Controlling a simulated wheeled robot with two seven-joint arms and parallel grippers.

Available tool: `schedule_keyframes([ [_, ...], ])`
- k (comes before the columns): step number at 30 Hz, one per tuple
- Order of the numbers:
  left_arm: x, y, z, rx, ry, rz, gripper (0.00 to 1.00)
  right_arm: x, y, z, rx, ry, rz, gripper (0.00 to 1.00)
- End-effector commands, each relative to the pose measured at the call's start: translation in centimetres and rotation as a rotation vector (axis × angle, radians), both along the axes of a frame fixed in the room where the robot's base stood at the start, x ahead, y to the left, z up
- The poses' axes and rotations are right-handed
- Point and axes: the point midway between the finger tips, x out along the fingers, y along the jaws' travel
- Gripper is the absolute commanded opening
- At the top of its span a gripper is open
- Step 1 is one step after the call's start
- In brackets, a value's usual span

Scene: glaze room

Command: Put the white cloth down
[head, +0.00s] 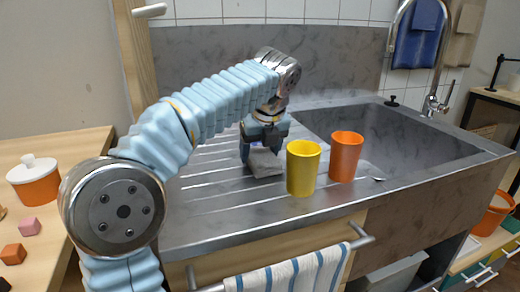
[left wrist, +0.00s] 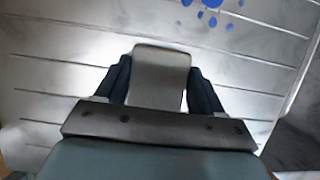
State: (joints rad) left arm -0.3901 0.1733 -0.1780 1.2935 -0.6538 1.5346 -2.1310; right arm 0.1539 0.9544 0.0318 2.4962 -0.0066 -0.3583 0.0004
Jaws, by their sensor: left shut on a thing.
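The white cloth (head: 264,163) looks like a greyish folded piece on the ribbed metal drainboard (head: 215,202), left of a yellow cup. My left gripper (head: 264,142) points down and is shut on it. In the left wrist view the cloth (left wrist: 160,75) shows as a pale block between the two dark fingers. The cloth's lower edge is at or just above the drainboard; I cannot tell whether it touches. The fingers hide part of the cloth. My right gripper is not in view.
The yellow cup (head: 303,168) and an orange cup (head: 345,157) stand close on the right. Beyond them is the sink basin (head: 415,140) with a tap (head: 432,104). Blue spots (left wrist: 207,14) mark the drainboard. A striped towel (head: 290,273) hangs in front. The drainboard's front left is clear.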

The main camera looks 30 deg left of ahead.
Motion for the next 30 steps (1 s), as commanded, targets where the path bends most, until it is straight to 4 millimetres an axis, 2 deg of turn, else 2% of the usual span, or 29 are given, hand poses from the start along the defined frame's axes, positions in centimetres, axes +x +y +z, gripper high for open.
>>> schedule_keyframes([
  [5,0.0,0.0,-0.3,0.001,0.001,-0.001,0.34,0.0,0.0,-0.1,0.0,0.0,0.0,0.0],
  [6,0.0,0.0,-0.2,0.001,0.001,-0.001,0.73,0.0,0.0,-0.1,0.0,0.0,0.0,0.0],
  [10,0.0,0.0,-0.2,0.001,0.001,-0.001,0.92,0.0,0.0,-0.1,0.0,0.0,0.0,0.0],
  [18,0.0,0.0,-0.2,0.001,0.001,-0.001,0.94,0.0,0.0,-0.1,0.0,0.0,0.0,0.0],
  [22,-0.1,-0.2,0.6,0.001,0.001,-0.002,0.94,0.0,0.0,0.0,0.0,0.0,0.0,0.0],
  [26,-0.6,-0.9,2.7,-0.001,-0.002,-0.003,0.94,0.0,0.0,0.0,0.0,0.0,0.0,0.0],
  [30,-1.5,-2.0,5.9,-0.002,-0.003,-0.002,0.94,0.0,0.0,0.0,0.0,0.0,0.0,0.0],
])
